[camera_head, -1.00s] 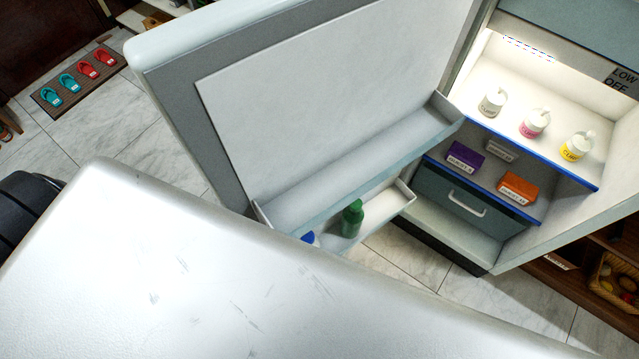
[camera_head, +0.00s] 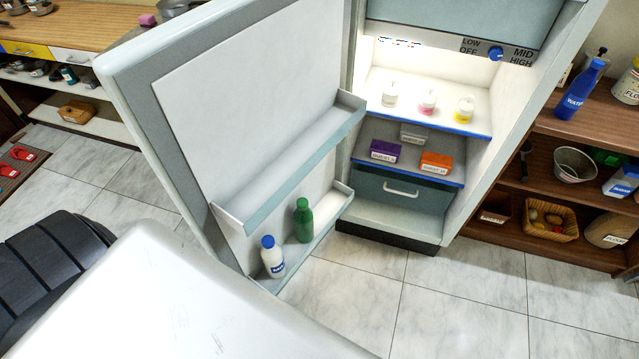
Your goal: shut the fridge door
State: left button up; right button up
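The fridge door (camera_head: 240,100) stands wide open on the left of the fridge, its inner side facing me. Its lower door shelf holds a white bottle with a blue cap (camera_head: 272,257) and a green bottle (camera_head: 303,220). The fridge body (camera_head: 480,160) is upright behind it, its inside lit. Several small tubs and boxes stand on its shelves, above a drawer with a pale handle (camera_head: 400,190). Neither of my grippers is in view.
A wooden shelf unit (camera_head: 545,190) with bottles, a basket and bowls stands right of the fridge. A wooden counter (camera_head: 75,40) is at the back left. Tiled floor (camera_head: 450,310) is clear in front of the fridge. My own pale body part fills the lower left.

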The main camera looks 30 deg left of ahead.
aim_at(242, 110)
jog(key=j+z, duration=0.1)
jog(key=j, duration=0.3)
jog(key=k+j+z, duration=0.15)
jog(key=j, duration=0.2)
jog(key=j+z, duration=0.1)
jog(key=j, duration=0.3)
jog(key=k+j+z, duration=0.1)
jog(key=j, duration=0.25)
jog(key=k+j+z, duration=0.15)
jog(key=j, duration=0.2)
jog(key=k+j, duration=0.1)
jog(key=j, duration=0.25)
jog(key=k+j, duration=0.15)
jog(key=j, duration=0.2)
jog(key=k+j, duration=0.1)
jog(key=j, duration=0.3)
